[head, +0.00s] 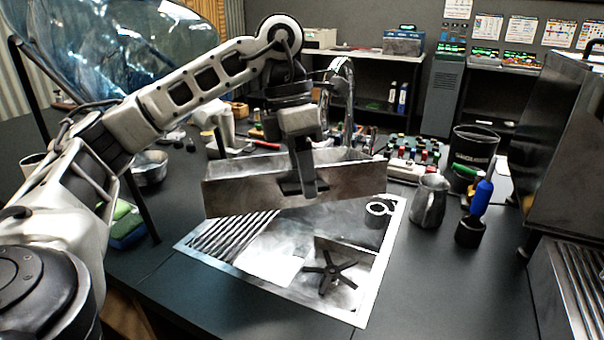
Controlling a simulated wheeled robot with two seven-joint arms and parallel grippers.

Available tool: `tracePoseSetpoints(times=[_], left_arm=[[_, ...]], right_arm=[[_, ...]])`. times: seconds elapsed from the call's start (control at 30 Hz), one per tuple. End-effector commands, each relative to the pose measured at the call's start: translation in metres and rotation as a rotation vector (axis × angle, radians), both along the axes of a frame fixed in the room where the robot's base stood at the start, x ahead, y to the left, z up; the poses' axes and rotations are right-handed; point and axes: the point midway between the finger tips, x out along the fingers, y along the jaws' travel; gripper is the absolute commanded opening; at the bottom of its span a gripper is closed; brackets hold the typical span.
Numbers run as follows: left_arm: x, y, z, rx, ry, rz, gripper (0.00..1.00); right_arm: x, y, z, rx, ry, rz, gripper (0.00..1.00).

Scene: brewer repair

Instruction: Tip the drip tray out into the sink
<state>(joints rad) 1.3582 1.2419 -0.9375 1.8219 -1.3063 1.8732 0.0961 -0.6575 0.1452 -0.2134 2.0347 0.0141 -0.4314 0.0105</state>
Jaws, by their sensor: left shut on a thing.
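The drip tray (245,190) is a long grey metal box with an open top. It is held up in the air over the back part of the sink and looks roughly level. My left gripper (308,188) is shut on its near long wall, around the middle. The sink (368,290) is a metal basin set into the dark counter, with a ribbed draining area (232,236) on its left. A dark star-shaped piece (331,272) is in the sink. The inside of the tray is mostly hidden by its near wall. My right gripper is not in view.
A metal pitcher (430,201) and a blue-handled tool in a dark holder (470,228) stand right of the sink. A black bin (475,150) is behind them. The faucet (345,85) rises behind the tray. Sponges (126,226) lie left. The front right counter is clear.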

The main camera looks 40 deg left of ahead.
Motion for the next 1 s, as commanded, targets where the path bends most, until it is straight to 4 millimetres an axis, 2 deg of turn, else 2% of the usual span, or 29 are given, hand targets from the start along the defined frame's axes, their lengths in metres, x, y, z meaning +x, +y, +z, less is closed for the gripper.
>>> tracePoseSetpoints(times=[0.1,0.43,1.0], left_arm=[[-0.002,-0.003,-0.013,0.045,-0.029,-0.001,0.0],[-0.006,-0.011,-0.034,0.145,-0.093,-0.002,0.0],[-0.008,-0.013,-0.039,0.184,-0.119,0.0,0.0]], right_arm=[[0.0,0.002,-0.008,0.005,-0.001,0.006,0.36],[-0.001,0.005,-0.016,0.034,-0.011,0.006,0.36],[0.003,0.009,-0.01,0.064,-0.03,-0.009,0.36]])
